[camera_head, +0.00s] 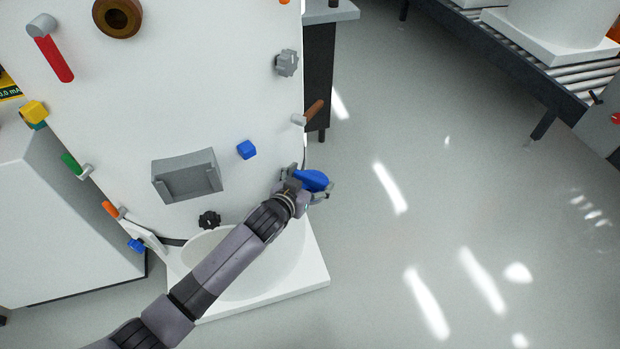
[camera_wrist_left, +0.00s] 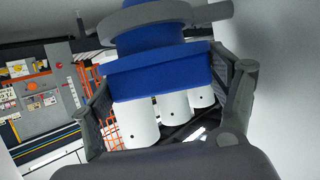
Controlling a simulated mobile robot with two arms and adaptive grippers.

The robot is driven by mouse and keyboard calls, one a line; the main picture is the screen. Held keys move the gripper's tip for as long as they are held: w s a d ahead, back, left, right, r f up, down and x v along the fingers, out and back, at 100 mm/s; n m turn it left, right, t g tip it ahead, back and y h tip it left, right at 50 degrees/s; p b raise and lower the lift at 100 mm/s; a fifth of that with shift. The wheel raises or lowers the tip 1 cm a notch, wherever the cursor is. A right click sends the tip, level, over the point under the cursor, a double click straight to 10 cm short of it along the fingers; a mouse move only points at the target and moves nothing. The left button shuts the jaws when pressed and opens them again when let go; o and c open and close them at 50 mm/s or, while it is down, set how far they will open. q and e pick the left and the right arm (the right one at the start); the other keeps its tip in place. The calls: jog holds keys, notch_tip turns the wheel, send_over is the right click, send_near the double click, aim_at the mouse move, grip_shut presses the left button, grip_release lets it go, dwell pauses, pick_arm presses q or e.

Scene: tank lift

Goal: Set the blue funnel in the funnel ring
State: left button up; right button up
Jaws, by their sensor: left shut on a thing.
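The blue funnel (camera_head: 312,180) is at the right edge of the large white body in the head view. My left gripper (camera_head: 306,191) is shut on it there. In the left wrist view the blue funnel (camera_wrist_left: 155,70) shows as a wide block between the two fingers, with a narrower blue part above it. A grey ring (camera_wrist_left: 150,14) with an arm to the right crosses that narrower part, with blue showing above and below it. I cannot tell how the funnel is seated in it. My right gripper is not in view.
The white body (camera_head: 130,110) carries a grey bracket (camera_head: 186,176), a blue cube (camera_head: 247,149), a grey knob (camera_head: 287,63) and several coloured handles. The floor (camera_head: 440,200) to the right is clear.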

pick_arm(q)
jog(key=shift+f+b, duration=0.55)
jog(key=shift+f, duration=0.35)
jog(key=o, duration=1.1)
jog(key=v, duration=1.2)
jog(key=shift+r, duration=0.15)
